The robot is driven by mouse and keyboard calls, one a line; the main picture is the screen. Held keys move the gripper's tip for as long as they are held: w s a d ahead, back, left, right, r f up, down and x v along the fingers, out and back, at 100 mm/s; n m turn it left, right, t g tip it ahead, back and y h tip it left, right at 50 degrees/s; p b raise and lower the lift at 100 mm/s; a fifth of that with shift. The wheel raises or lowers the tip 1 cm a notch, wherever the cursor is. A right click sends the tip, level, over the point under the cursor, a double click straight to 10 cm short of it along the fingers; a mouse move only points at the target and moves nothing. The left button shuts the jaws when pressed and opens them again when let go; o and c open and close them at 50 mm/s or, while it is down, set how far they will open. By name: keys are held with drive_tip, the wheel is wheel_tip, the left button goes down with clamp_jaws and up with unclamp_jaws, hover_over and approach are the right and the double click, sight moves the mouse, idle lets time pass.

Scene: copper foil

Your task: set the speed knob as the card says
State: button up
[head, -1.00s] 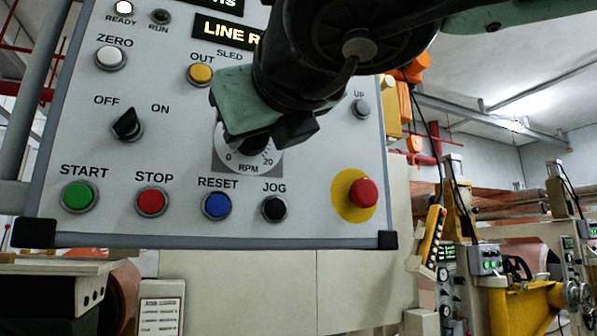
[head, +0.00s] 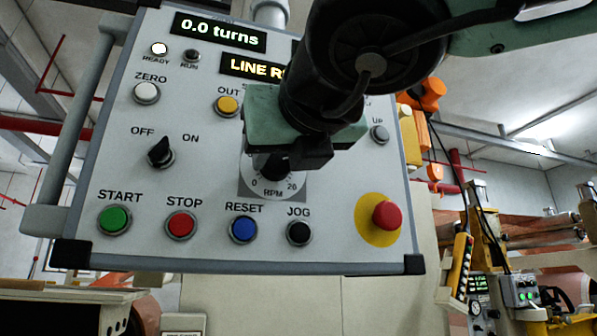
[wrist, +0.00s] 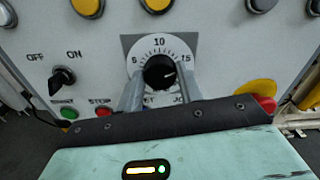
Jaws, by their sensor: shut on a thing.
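The speed knob is a round black knob (wrist: 158,73) on a white dial marked RPM (wrist: 150,47), with 5, 10 and 15 readable in the wrist view. A small pale mark on the knob points roughly right, near or past 15; I cannot read it exactly. My gripper (wrist: 160,84) is shut on the knob, one finger on each side. In the head view my gripper (head: 283,160) covers most of the knob and the upper dial; 0 and 20 show at the dial's bottom (head: 273,190). I see no readable card.
The grey panel (head: 340,235) holds an OFF/ON switch (head: 161,153), START (head: 114,220), STOP (head: 181,225), RESET (head: 242,229) and JOG (head: 299,232) buttons, and a red mushroom button (head: 387,215). A display (head: 220,32) reads "0.0 turns". A second display is partly covered.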

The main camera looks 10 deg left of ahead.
drive_tip(key=o, duration=1)
drive_tip(key=shift+b+v, duration=3.3)
drive_tip(key=shift+v, duration=5.4)
drive_tip(key=shift+d+f, duration=0.1)
